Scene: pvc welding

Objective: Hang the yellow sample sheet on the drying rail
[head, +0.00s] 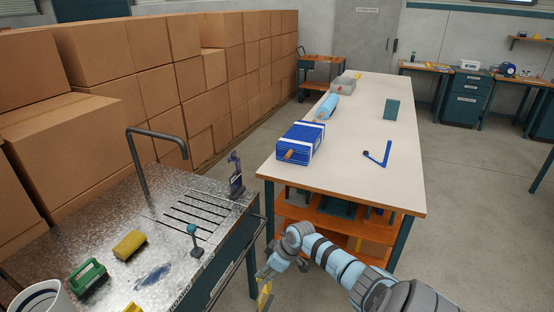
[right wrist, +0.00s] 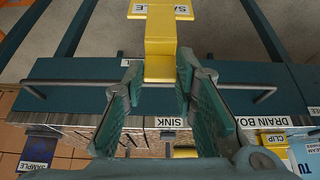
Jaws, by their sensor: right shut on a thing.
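The yellow sample sheet (head: 265,296) hangs from my right gripper (head: 271,274) at the bottom of the head view. In the right wrist view the sheet (right wrist: 160,42) is gripped between the two fingertips of my right gripper (right wrist: 158,76), its white label partly cut off at the top. A thin grey rail (right wrist: 75,93) runs across the teal front of the sink unit, passing behind the fingers and sheet in that view. I cannot tell whether the sheet touches the rail. The rail also shows along the bench side in the head view (head: 238,265). My left gripper is out of view.
A long worktable (head: 350,150) stands to the right with a blue box (head: 301,143). Stacked cartons (head: 150,80) line the left.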

